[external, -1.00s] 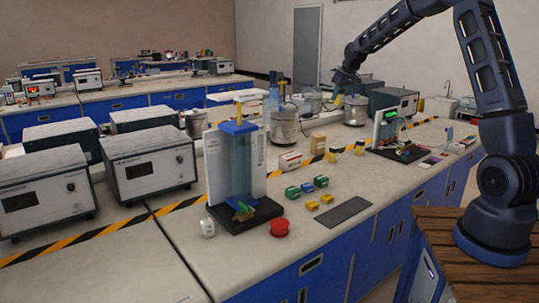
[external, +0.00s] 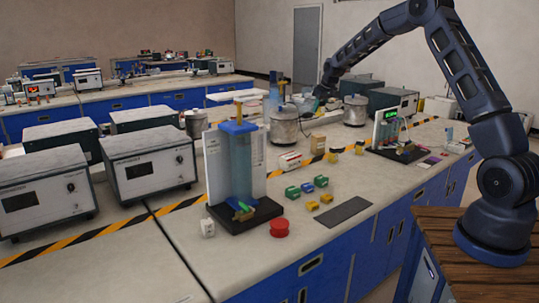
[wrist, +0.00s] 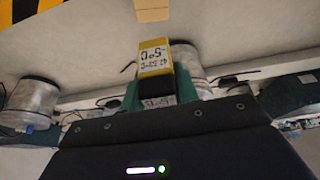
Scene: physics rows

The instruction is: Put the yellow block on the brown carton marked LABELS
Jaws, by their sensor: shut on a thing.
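My gripper (wrist: 156,92) has green fingers and is shut on the yellow block (wrist: 154,47), which carries a white printed label, in the wrist view. A small brown carton (external: 318,142) stands on the bench below and nearer the camera than my gripper. Its marking cannot be read. A plain brown box face (wrist: 152,9), likely this carton, shows at the top edge of the wrist view, apart from the block.
Metal pots (external: 284,126) stand close to the gripper. A white and red box (external: 290,161) is left of the carton. Several small blocks (external: 307,187) and a tall blue apparatus (external: 238,170) are nearer the camera. Striped tape (external: 285,172) crosses the bench.

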